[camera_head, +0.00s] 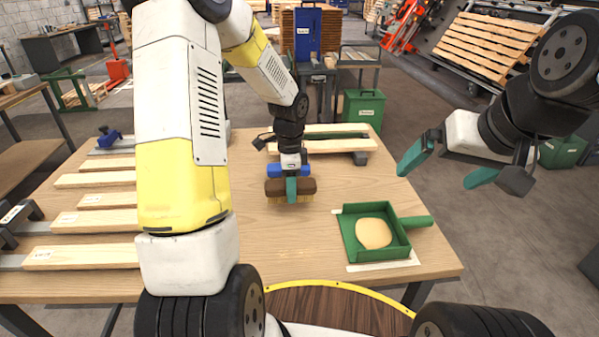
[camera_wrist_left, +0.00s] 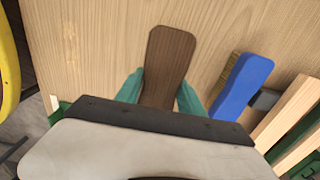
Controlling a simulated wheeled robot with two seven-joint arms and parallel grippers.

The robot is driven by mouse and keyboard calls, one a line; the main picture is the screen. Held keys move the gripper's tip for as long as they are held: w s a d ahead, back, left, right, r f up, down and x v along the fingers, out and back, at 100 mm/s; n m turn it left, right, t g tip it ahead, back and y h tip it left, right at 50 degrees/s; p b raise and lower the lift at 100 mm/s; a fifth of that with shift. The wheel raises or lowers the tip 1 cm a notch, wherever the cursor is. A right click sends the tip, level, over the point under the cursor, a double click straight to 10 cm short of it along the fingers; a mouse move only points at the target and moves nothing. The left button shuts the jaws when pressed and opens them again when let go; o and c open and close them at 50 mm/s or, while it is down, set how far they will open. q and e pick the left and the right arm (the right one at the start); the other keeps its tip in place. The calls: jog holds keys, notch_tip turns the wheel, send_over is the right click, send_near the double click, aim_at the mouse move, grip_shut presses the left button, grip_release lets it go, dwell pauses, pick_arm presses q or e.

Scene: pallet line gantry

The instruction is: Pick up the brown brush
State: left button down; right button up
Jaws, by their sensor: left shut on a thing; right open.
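The brown brush (camera_head: 275,187) has a brown wooden back and pale bristles and is near the middle of the table. My left gripper (camera_head: 291,188) is shut on it from above. In the left wrist view the brown brush (camera_wrist_left: 170,58) sits between the two teal fingers of my left gripper (camera_wrist_left: 161,92). I cannot tell whether the bristles touch the table. My right gripper (camera_head: 440,166) is open and empty, off the right side of the table.
A blue brush (camera_head: 275,170) lies just behind the brown one. A green dustpan (camera_head: 347,233) with a tan heap stands at the table's front right. Wooden planks (camera_head: 95,222) lie along the left side, and more timber (camera_head: 330,147) lies at the back.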

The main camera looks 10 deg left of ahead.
pick_arm(q)
jog(key=s+d, duration=0.1)
jog(key=s, duration=0.2)
jog(key=s+d, duration=0.1)
jog(key=s, duration=0.3)
jog(key=s+d+r, duration=0.1)
jog(key=s, duration=0.3)
jog(key=shift+s+d, duration=0.15)
jog(key=shift+s, duration=0.1)
jog(key=c, duration=1.3)
grip_release()
jog(key=c, duration=0.6)
jog(key=shift+w, duration=0.1)
